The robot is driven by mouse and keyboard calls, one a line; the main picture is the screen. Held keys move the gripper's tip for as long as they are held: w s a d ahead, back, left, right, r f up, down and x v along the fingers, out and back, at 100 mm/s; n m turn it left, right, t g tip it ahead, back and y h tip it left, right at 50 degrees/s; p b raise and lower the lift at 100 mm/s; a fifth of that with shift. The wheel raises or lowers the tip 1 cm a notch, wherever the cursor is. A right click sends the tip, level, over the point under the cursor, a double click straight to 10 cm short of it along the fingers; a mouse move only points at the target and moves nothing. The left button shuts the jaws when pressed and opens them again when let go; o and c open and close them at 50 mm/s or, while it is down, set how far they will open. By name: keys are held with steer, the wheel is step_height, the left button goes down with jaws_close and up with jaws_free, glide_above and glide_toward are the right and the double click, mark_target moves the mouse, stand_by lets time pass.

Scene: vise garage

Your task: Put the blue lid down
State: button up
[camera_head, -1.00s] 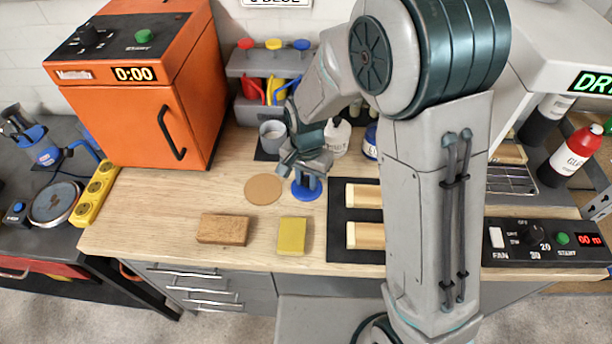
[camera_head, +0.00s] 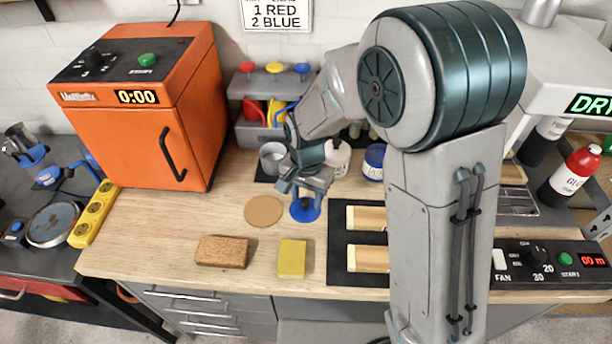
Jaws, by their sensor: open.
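The blue lid (camera_head: 305,213) lies flat on the wooden bench, beside the round tan disc (camera_head: 263,211). My gripper (camera_head: 306,188) is directly over it, pointing down, with its fingers open around or just above the lid's middle. The gripper hides the top of the lid, so I cannot tell whether a finger touches it.
A grey cup (camera_head: 272,157) and a rack (camera_head: 270,100) with red, yellow and blue knobs stand behind. A white bottle (camera_head: 338,158) and blue jar (camera_head: 373,162) are close right. A brown block (camera_head: 221,251) and yellow block (camera_head: 292,258) lie in front.

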mark_target(307, 202)
step_height(307, 202, up, 10)
steer(key=shift+r, duration=0.15)
steer(key=s+d+r+n+t, duration=0.1)
steer(key=s+d+r+n, duration=0.1)
steer(key=s+d, duration=0.5)
steer(key=s+d+r+n+t, duration=0.2)
steer(key=s+d, duration=0.5)
steer(key=d, duration=0.4)
steer(key=shift+s+r+n, duration=0.2)
steer(key=shift+n, duration=0.2)
